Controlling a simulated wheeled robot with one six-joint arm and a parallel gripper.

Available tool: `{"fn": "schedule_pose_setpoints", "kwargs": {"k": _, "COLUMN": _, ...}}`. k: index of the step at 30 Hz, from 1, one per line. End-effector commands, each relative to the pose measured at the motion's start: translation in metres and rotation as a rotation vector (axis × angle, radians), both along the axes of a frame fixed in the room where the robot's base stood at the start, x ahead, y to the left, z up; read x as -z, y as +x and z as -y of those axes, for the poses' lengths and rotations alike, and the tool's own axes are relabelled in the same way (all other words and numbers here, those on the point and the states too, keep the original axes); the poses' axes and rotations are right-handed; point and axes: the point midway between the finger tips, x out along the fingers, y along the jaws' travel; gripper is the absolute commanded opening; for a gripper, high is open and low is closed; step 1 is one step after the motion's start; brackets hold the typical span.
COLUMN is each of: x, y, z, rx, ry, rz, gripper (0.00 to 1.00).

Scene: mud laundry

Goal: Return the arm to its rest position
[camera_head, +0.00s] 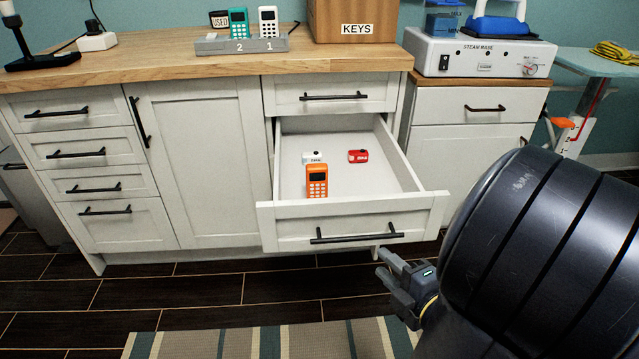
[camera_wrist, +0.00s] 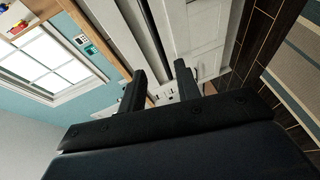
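My arm comes in from the right in the head view, with my gripper (camera_head: 382,266) low in front of the open drawer (camera_head: 351,221), just off its front and handle. In the wrist view my gripper (camera_wrist: 157,80) has its two fingers apart with nothing held between them.
The wooden counter (camera_head: 150,58) carries a grey numbered holder (camera_head: 240,45) with a teal and a white device, and a KEYS box (camera_head: 352,20). A steam base (camera_head: 478,56) stands at right. A striped rug (camera_head: 270,340) lies on the dark floor.

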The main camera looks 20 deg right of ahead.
Motion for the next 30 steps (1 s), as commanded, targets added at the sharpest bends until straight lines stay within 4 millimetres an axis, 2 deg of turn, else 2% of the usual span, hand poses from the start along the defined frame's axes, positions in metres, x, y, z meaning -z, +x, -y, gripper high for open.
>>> {"fn": "schedule_pose_setpoints", "kwargs": {"k": 11, "x": 0.003, "y": 0.01, "z": -0.001, "rx": -0.003, "ry": -0.001, "rz": 0.0, "gripper": 0.32}}
{"fn": "schedule_pose_setpoints", "kwargs": {"k": 30, "x": 0.014, "y": 0.066, "z": -0.009, "rx": -0.005, "ry": 0.0, "rz": 0.001, "gripper": 0.32}}
